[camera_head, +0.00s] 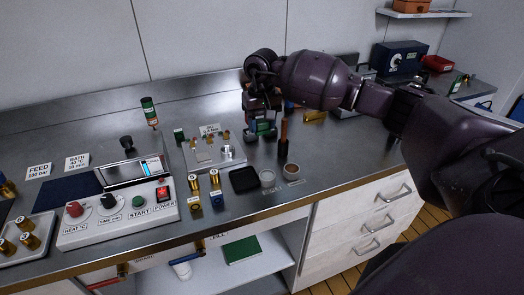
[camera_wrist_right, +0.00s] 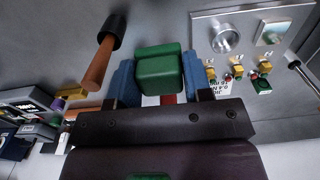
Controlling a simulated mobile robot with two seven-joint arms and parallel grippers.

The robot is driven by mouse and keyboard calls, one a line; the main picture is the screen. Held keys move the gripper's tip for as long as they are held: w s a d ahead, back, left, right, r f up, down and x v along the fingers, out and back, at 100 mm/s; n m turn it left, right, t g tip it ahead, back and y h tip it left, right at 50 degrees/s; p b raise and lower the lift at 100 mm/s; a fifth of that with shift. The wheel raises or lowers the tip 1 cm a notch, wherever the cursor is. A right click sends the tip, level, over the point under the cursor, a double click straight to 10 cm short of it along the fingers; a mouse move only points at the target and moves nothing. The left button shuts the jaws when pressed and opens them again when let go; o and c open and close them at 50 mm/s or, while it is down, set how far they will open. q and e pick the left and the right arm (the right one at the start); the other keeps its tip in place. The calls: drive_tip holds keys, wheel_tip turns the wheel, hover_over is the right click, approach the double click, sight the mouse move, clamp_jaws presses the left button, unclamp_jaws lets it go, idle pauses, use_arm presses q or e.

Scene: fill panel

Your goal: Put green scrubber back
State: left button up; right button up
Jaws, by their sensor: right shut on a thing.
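My right gripper (camera_head: 264,112) is shut on a green block-shaped piece, the green scrubber (camera_wrist_right: 160,72), between its two blue fingers. A bit of red shows just below the scrubber in the right wrist view. In the head view the scrubber (camera_head: 265,128) is partly hidden under the gripper, at the right end of the metal fill panel (camera_head: 232,155). The same panel (camera_wrist_right: 240,22) with its valves lies to the right in the wrist view. I cannot tell whether the scrubber touches the bench. My left gripper is not in view.
A wooden-handled tool (camera_head: 284,130) stands in a black holder close to the right gripper. A control box (camera_head: 118,216) stands left.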

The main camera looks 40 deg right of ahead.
hover_over(261, 159)
wheel_tip(261, 159, down, 6)
drive_tip(key=shift+d+r, duration=0.1)
drive_tip(key=shift+r, duration=0.05)
drive_tip(key=shift+f, duration=2.1)
drive_tip(key=shift+f, duration=0.15)
drive_tip(key=o, duration=0.9)
